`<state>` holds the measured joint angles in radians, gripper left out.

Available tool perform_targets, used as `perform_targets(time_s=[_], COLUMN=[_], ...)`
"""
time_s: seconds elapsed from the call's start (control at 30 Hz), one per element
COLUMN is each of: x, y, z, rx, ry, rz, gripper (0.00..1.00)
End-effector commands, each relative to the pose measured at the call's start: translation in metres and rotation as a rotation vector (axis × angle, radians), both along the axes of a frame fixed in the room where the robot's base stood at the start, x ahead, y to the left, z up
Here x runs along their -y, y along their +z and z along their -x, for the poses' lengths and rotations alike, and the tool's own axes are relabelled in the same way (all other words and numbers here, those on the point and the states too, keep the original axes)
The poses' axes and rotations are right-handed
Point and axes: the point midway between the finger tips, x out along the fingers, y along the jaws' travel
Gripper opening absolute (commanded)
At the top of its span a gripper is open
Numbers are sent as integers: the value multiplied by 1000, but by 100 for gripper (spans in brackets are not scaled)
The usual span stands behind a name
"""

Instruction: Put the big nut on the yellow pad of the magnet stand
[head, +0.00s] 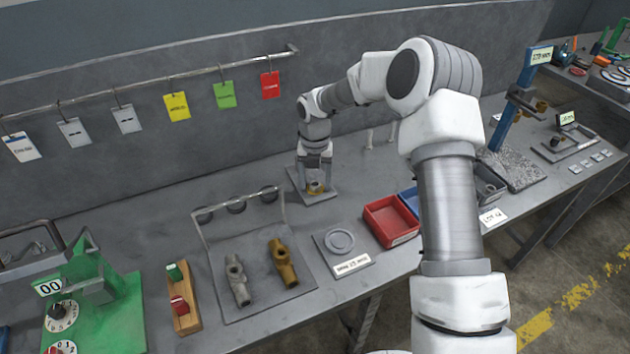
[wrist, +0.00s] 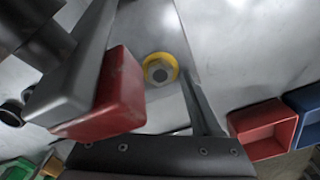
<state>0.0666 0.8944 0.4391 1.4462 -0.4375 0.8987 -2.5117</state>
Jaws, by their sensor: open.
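The big nut (wrist: 160,70) is a grey hex nut with a dark hole. It lies on the round yellow pad (wrist: 149,63) of the magnet stand, whose grey plate (head: 323,199) is on the bench near the back wall in the head view. The yellow pad shows as a ring around the nut. My gripper (head: 315,181) points down over the stand, open, with its fingers on either side of the pad. A grey and red block (wrist: 122,92) looms close at left in the wrist view and hides part of my gripper; its attachment is unclear.
A red bin (head: 388,224) stands right of the stand, with a blue bin (wrist: 306,108) beside it. A round grey disc (head: 340,242) and a tray (head: 262,308) with two valve-like parts lie nearer the front. Hanging tags (head: 177,107) line the back wall.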

Motion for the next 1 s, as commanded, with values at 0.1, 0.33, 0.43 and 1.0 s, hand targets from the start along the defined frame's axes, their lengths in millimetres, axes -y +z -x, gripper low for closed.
perform_targets(time_s=[0.1,0.33,0.43,1.0], x=[0,0,0,1], y=[7,49,72,128], z=[0,-1,-1,2], rx=[1,4,4,5], ry=[0,0,-1,-19], rz=[-1,-1,0,4], gripper=[66,66,66,66])
